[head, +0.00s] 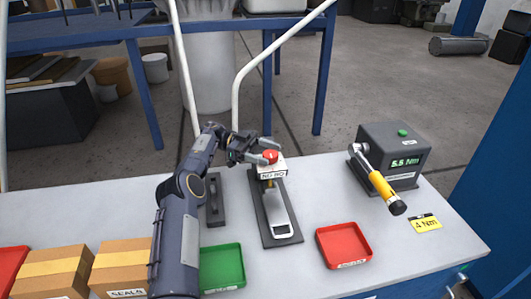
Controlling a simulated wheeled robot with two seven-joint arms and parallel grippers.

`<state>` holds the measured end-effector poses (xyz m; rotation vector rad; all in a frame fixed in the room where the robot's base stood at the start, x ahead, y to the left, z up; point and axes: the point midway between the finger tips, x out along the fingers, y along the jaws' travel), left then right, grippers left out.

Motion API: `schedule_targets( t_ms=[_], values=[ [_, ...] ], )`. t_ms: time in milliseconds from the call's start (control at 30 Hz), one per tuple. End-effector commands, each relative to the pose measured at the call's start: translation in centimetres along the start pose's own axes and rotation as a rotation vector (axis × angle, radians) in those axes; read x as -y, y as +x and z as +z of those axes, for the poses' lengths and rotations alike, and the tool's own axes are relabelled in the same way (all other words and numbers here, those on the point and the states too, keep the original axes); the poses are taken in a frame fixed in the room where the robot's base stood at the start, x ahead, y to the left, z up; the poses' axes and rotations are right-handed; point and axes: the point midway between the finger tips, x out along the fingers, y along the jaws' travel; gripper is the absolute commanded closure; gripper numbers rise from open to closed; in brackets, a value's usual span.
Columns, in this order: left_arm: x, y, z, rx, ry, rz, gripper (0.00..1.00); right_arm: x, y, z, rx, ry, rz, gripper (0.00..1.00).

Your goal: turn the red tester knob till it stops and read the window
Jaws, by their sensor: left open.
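The red knob (267,155) sits on top of a white block (272,171) with small dark lettering on its front, too small to read surely. The block stands at the far end of a dark base plate (264,226) with a pale metal handle-shaped piece (281,218) on it. My left gripper (271,151) is open at the knob, its two fingers reaching in from the left at about knob height. I cannot tell whether they touch it. My right gripper is out of view.
A dark box with a display reading 5.5 Nm (404,162) and a yellow-handled wrench (383,187) stand at the right, near a yellow card (425,223). A green tray (222,267), a red tray (343,245) and cardboard boxes (121,266) lie in front.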

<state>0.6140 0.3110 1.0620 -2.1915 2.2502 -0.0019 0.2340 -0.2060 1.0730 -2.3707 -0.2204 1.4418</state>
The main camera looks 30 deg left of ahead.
Motion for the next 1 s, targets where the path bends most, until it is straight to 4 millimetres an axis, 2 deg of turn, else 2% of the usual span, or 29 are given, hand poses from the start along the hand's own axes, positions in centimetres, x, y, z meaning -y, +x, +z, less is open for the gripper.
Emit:
schedule_targets(
  t_ms=[167, 267, 367, 467, 600, 767, 833, 1000],
  values=[
    [0.0, 0.0, -0.3, 0.0, 0.001, -0.001, 0.36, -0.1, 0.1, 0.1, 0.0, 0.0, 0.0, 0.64],
    [0.0, 0.0, -1.2, 0.001, 0.004, -0.001, 0.36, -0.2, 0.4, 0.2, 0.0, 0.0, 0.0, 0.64],
    [0.0, 0.0, -3.1, -0.002, 0.005, 0.0, 0.36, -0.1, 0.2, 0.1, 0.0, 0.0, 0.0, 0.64],
    [-0.6, 0.3, -3.8, 0.003, 0.002, 0.004, 0.36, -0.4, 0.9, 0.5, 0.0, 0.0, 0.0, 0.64],
    [-1.6, 0.8, -4.9, 0.003, -0.001, 0.0, 0.36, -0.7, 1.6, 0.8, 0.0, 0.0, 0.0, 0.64],
    [-3.5, 1.9, -7.6, 0.004, 0.002, 0.001, 0.36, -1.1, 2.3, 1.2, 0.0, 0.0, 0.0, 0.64],
    [-4.5, 2.4, -8.8, 0.003, 0.002, 0.001, 0.36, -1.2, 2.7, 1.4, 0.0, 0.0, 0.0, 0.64],
    [-7.2, 3.8, -10.2, 0.003, 0.002, 0.0, 0.36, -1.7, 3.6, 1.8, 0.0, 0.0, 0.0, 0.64]
  ],
)
